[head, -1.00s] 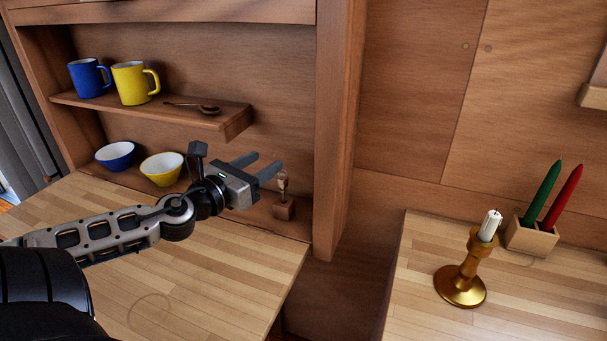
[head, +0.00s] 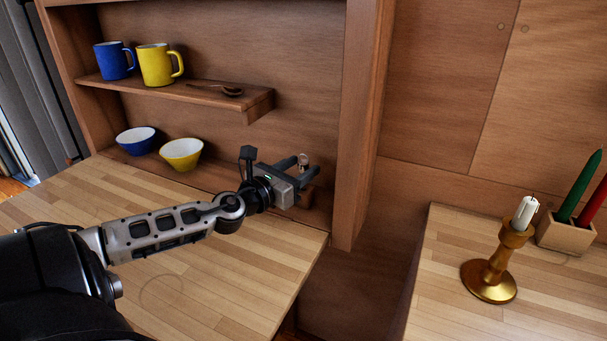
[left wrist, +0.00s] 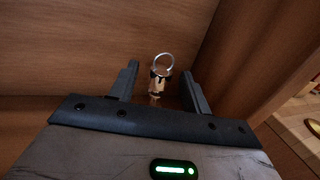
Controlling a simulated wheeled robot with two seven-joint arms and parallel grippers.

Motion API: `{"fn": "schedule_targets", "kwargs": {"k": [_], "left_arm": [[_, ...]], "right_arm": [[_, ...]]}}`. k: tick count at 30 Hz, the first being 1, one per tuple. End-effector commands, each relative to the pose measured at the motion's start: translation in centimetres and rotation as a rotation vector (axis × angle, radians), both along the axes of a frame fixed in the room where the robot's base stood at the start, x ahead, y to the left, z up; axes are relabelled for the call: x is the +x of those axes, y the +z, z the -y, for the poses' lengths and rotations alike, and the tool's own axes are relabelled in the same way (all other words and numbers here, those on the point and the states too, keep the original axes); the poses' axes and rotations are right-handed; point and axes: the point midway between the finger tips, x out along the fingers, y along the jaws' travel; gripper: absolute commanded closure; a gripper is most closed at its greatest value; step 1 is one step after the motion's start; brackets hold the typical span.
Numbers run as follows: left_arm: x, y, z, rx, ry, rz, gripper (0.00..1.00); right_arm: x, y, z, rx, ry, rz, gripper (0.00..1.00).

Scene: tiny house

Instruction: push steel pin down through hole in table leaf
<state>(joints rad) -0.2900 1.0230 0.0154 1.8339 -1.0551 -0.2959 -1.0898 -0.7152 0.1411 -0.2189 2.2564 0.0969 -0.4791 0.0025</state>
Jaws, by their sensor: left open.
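The steel pin (left wrist: 155,83) shows in the left wrist view with a ring at its top, between my two open fingers with a gap on each side. In the head view the pin's ring (head: 304,158) shows just past the fingers, and its lower part is hidden. My left gripper (head: 301,167) is open, low at the back wall beside the post. The light wooden table leaf (head: 225,262) lies below and in front of my left arm. I cannot make out the hole. My right gripper is not in view.
A wooden post (head: 360,150) stands just right of the gripper. A shelf (head: 255,103) with a blue mug, a yellow mug and a spoon is above left. Two bowls (head: 181,155) stand below it. A brass candlestick (head: 490,278) stands on the right-hand table.

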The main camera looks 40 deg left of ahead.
Motion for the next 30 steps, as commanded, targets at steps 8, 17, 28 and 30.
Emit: {"fn": "schedule_targets", "kwargs": {"k": [8, 17, 28, 30], "left_arm": [[1.7, 0.0, -0.1, 0.000, 0.000, 0.000, 0.52], [1.7, 0.0, -0.1, 0.000, 0.000, -0.001, 0.80], [1.7, 0.2, 0.0, 0.000, 0.000, 0.000, 1.00], [1.7, 0.8, 0.0, 0.001, -0.001, 0.000, 1.00]], "right_arm": [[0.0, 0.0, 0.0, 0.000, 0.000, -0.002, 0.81], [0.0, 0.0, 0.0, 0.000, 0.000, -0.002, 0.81], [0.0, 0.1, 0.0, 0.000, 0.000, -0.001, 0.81], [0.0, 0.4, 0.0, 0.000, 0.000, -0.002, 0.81]]}}
